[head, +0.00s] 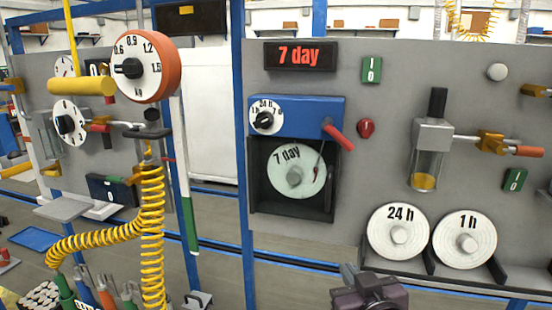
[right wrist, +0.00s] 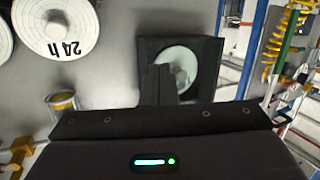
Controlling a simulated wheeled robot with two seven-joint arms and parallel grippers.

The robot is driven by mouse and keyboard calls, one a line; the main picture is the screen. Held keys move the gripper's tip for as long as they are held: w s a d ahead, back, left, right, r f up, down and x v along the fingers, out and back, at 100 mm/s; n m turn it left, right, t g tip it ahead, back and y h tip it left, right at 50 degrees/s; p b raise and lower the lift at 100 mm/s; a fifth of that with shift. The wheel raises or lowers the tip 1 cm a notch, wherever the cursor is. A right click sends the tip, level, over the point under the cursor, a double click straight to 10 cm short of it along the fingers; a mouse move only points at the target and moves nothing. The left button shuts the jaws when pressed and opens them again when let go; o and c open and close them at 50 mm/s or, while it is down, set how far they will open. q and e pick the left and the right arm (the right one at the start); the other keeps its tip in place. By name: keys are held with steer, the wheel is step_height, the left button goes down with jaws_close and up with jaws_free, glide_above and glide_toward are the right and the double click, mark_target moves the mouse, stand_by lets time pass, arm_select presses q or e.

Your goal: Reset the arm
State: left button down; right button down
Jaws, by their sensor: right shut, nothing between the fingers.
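My right gripper (head: 352,274) shows at the bottom of the head view, low in front of the grey panel and below the recorder box. In the right wrist view its dark fingers (right wrist: 158,84) are together with nothing between them. They point toward the black box holding a pale disc (right wrist: 180,66); I see no contact. My left gripper is not in view.
The grey panel (head: 380,190) carries a black box with a "7 day" disc (head: 292,171), a red lever (head: 337,135) and a blue dial housing (head: 295,117). Discs marked "24 h" (head: 398,232) and "1 h" (head: 465,238) sit right. A yellow coiled hose (head: 152,230) hangs left.

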steer(key=s+d+f+g+h, duration=0.1)
steer(key=s+d+f+g, duration=0.2)
steer(key=s+f+g, duration=0.55)
steer(key=s+d+f+g+h, duration=0.1)
steer(key=s+d+f+g, duration=0.2)
steer(key=s+f, duration=1)
step_height(320, 180, down, 35)
steer(key=s+g, duration=0.2)
steer(key=s+d+f, duration=0.1)
steer(key=s+f, duration=0.6)
steer(key=s, duration=0.1)
steer(key=s+d+f+g, duration=0.1)
steer(key=s+d+f, duration=0.1)
steer(key=s+f, duration=0.6)
steer(key=shift+s+d, duration=0.3)
steer(key=shift+s, duration=0.45)
